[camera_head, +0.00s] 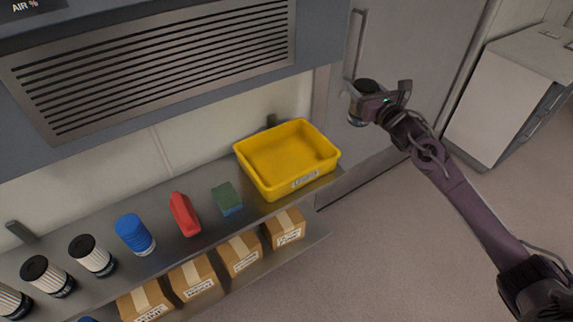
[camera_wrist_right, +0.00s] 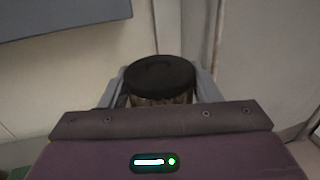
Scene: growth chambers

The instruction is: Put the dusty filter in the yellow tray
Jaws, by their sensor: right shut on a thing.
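The filter (camera_wrist_right: 160,76) has a black cap and a brownish-grey body, which I take to be the dusty filter. My right gripper (camera_wrist_right: 159,92) is shut on it, with a finger on each side. In the head view the filter (camera_head: 366,86) is held in the air, in front of the grey cabinet door, right of and beyond the tray. Its body is partly hidden by the gripper. The yellow tray (camera_head: 277,155) stands empty at the right end of the metal shelf. My left gripper is not in view.
On the shelf (camera_head: 162,206), left of the tray, are a green-and-blue sponge (camera_head: 227,198), a red bottle (camera_head: 184,214), a blue-capped container (camera_head: 135,234) and black-capped filters (camera_head: 92,255). Cardboard boxes (camera_head: 240,254) sit below. A vented grey unit (camera_head: 165,62) overhangs the shelf.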

